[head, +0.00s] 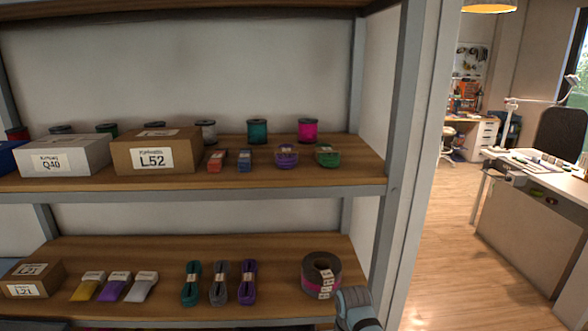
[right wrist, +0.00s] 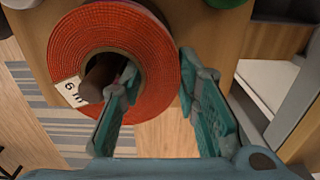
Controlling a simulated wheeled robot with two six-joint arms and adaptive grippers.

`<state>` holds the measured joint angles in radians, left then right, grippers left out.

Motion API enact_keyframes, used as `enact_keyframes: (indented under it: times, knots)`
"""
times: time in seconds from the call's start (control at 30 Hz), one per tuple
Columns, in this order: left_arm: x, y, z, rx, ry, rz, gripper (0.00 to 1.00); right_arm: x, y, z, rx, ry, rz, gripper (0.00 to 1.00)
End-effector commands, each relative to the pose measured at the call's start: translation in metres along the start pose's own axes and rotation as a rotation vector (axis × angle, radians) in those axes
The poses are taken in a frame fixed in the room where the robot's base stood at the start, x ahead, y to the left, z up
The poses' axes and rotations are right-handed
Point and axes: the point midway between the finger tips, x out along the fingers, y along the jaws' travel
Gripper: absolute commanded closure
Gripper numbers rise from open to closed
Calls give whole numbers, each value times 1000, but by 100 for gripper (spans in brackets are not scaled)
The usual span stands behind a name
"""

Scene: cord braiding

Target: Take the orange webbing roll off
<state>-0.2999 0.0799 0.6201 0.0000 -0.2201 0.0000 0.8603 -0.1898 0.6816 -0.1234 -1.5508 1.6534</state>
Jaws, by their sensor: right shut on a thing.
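The orange webbing roll (right wrist: 85,35) shows in the right wrist view, with a white label reading "6 m" at its left edge. Its front part sticks out past a wooden board, with floor visible below. My right gripper (right wrist: 158,70) is shut on the roll's ring wall. One finger is in the centre hole and the other is against the outer right side. In the head view this roll is not visible; only a part of my right arm shows at the bottom. My left gripper is in neither view.
In the head view, a grey-and-pink roll (head: 321,274) sits at the right of the lower visible shelf (head: 280,248), beside several cord hanks. Boxes, spools and small rolls fill the upper shelf (head: 350,178). A grey upright (head: 402,150) bounds the right side; open floor lies beyond.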

Motion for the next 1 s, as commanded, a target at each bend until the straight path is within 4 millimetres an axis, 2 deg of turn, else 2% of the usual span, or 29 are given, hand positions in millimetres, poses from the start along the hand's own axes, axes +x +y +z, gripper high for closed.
enact_keyframes:
  times: [0.03,0.7,1.0]
  knots:
    - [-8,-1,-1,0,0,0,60,-8,0,0,0,0,0,100]
    - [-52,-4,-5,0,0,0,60,-50,0,0,1,0,0,100]
    - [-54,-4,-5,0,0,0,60,-68,-1,0,1,0,-2,100]
